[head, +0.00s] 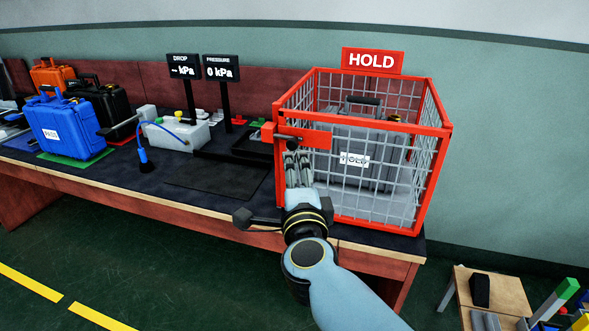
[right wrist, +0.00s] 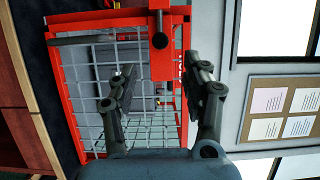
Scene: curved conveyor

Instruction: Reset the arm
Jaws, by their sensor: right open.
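My right gripper (head: 297,160) is open in front of the red-framed mesh cage (head: 436,170), near its left front corner. In the right wrist view the fingers of this gripper (right wrist: 162,82) stand apart, with the red cage bars (right wrist: 180,110) and a red latch plate behind them. The red latch plate (head: 316,139) is on the cage front just beyond the fingertips in the head view. Nothing shows between the fingers. A grey case (head: 385,150) with a HOLD label is inside the cage behind the mesh. My left gripper is not in view.
A red HOLD sign (head: 372,60) tops the cage. Left along the bench stand a grey test box (head: 180,135) with a blue hose, two black displays, a blue case (head: 62,125), a black case and an orange case. A wooden stool (head: 490,292) stands at lower right.

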